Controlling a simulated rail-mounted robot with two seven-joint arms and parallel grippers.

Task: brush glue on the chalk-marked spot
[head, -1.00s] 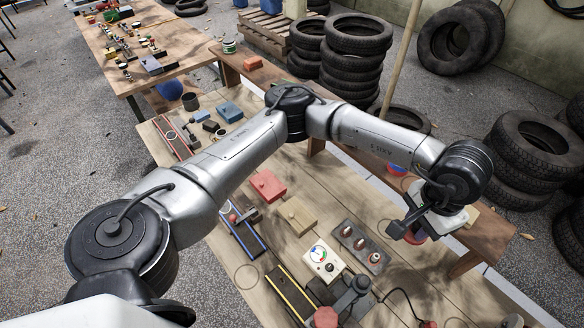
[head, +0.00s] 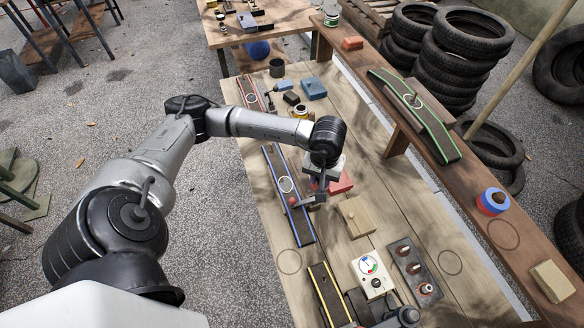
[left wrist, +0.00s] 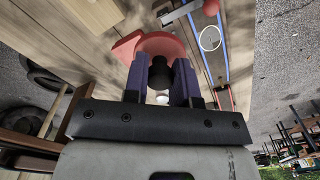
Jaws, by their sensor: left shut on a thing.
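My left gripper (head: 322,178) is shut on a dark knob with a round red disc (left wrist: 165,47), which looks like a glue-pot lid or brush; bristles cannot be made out. It hovers beside the blue-edged strip (head: 298,221), which bears a white chalk-like oval (head: 286,184). That oval also shows in the left wrist view (left wrist: 210,38), apart from the held piece. A blue-and-red pot (head: 493,201) stands on the side shelf. My right gripper is not in view.
Tires (head: 459,60) stand beyond the shelf.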

